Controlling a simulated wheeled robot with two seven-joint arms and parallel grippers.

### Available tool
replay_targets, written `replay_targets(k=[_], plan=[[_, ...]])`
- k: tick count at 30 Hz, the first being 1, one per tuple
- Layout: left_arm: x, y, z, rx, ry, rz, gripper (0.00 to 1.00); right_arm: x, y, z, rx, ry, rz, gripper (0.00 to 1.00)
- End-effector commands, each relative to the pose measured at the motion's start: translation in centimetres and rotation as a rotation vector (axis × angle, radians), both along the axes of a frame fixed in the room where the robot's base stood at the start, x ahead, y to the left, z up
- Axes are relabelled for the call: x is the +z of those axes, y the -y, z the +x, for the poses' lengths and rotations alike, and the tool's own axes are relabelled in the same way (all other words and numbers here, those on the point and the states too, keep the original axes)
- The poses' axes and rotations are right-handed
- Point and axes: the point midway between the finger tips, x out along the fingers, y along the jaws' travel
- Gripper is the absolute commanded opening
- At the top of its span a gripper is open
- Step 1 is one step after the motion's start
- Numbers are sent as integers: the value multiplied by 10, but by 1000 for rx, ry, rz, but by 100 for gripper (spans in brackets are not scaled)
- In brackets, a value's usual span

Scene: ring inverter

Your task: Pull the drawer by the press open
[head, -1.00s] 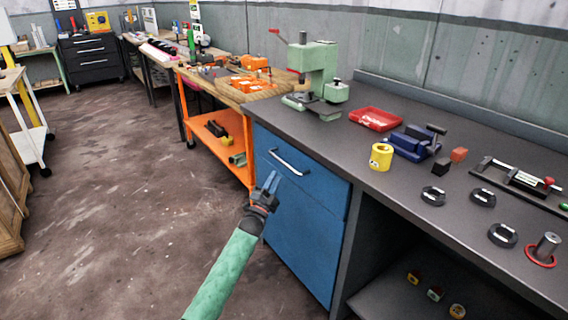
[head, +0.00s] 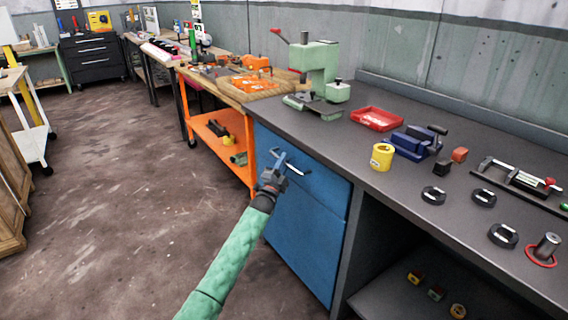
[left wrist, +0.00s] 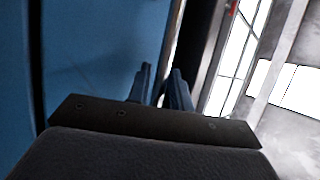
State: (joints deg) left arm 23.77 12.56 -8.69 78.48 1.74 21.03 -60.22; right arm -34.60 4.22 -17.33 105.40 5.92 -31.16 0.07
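The blue drawer (head: 325,190) sits under the grey bench top, below the green press (head: 318,75), and its front looks flush with the cabinet. Its silver bar handle (head: 297,170) runs across the front. My left gripper (head: 279,157) is at the left part of the handle, its fingers overlapping it in the head view. In the left wrist view the two blue fingers (left wrist: 160,85) stand a little apart, with a bright strip between them that may be the handle. Contact cannot be made out. My right gripper is not in view.
A blue cabinet door (head: 300,240) lies below the drawer. An orange workbench (head: 215,150) stands close on the left. The bench top holds a red tray (head: 377,119), a yellow cup (head: 381,157) and a blue vise (head: 412,142). The floor in front is clear.

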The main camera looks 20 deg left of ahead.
Motion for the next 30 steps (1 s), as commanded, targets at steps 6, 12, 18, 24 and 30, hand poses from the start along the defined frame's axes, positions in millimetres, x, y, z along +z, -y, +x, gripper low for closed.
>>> replay_targets(k=[6, 12, 18, 24, 30], plan=[[0, 0, 0, 0, 0, 0, 0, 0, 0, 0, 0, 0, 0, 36], [0, 0, -1, 0, -1, 0, 0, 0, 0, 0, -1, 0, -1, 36], [-1, -8, -11, 0, -2, 0, 0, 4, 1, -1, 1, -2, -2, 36], [1, -30, -39, 1, -4, 3, 0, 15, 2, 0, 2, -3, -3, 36], [0, -62, -81, 1, -4, 4, 0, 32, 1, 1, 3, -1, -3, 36]])
